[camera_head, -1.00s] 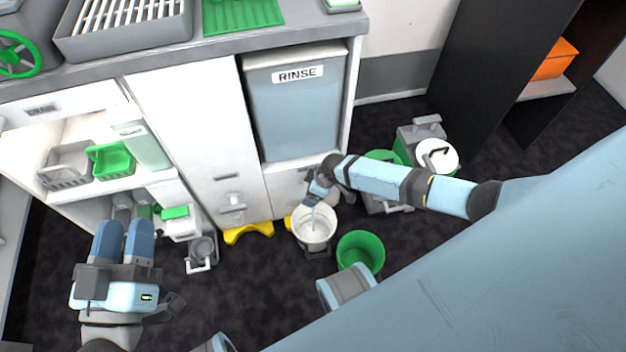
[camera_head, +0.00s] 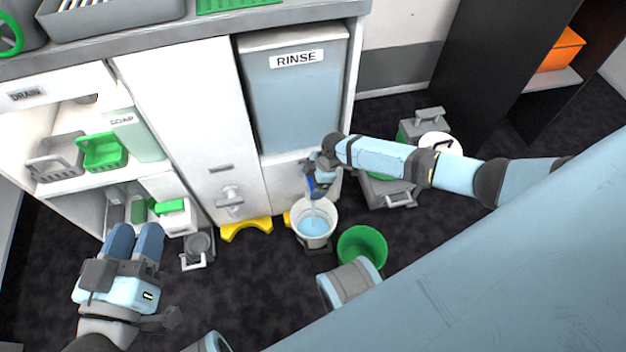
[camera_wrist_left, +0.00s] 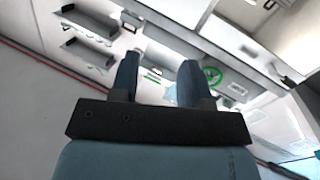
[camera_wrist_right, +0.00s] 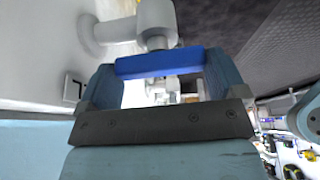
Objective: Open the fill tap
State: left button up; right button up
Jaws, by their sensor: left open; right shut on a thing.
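The fill tap is low on the cabinet front under the RINSE tank (camera_head: 297,105). Its white pipe body (camera_wrist_right: 155,22) and blue handle bar (camera_wrist_right: 160,64) show in the right wrist view. My right gripper (camera_head: 316,184) is shut on the blue handle, which lies across between its fingers. The arm hides most of the tap in the head view. A white bucket (camera_head: 316,242) stands below, with a thin stream falling into it and blue water (camera_head: 312,226) inside. My left gripper (camera_head: 135,232) is open and empty at the lower left, in front of the shelves.
A green bucket (camera_head: 362,248) stands right of the white one. A yellow floor piece (camera_head: 246,230) lies at the cabinet foot. Green and grey baskets (camera_head: 102,152) and a SOAP container (camera_head: 134,134) sit on the left shelf. Dark floor is open in front of the cabinets.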

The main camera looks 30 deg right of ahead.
dwell(0.3)
jog(key=o, duration=0.6)
jog(key=shift+r, duration=0.1)
pick_arm(q)
notch_tip(320, 180, up, 8)
jog(key=t+p, duration=0.3)
jog(key=p, duration=0.2)
jog(key=shift+s+a+n, duration=0.15)
jog(key=shift+a+n, duration=0.15)
jog(key=shift+a, duration=0.05)
pick_arm(e)
jog(key=v, duration=1.3)
jog(key=shift+d+r, duration=0.1)
jog(key=shift+r, duration=0.2)
pick_arm(q)
jog(key=shift+s, duration=0.1)
pick_arm(e)
jog(key=shift+f, duration=0.1)
